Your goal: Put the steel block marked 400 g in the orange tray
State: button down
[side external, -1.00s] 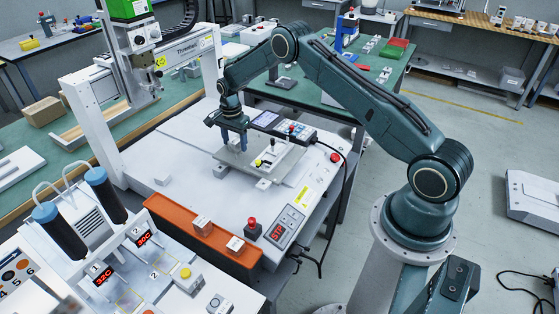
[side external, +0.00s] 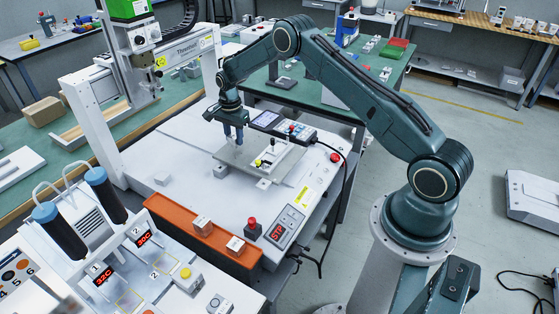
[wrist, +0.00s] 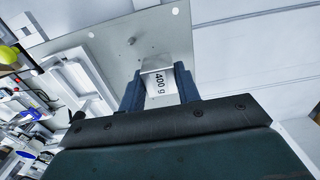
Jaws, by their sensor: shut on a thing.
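The steel block marked 400 g (wrist: 157,83) shows in the wrist view, its label facing the camera. My gripper (wrist: 158,88) is shut on it, one blue finger on each side. In the side view my gripper (side external: 234,139) is over the back left part of the grey fixture plate (side external: 278,168); the block is hard to make out there, and I cannot tell how large the gap below it is. The long orange tray (side external: 215,250) lies along the front edge of the white bench, nearer the camera. Two small labelled blocks (side external: 203,225) (side external: 236,245) are at the tray.
A pendant (side external: 285,127) lies behind the plate. The gantry frame (side external: 95,130) stands at left. White bench top between plate and tray is mostly clear.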

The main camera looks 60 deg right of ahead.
notch_tip(320, 180, up, 18)
dwell(0.5)
dwell(0.5)
jog(key=n, duration=1.8)
send_over(225, 243)
notch_tip(225, 243, down, 20)
jog(key=shift+r, duration=0.15)
jog(key=shift+f, duration=1.9)
jog(key=shift+f, duration=0.35)
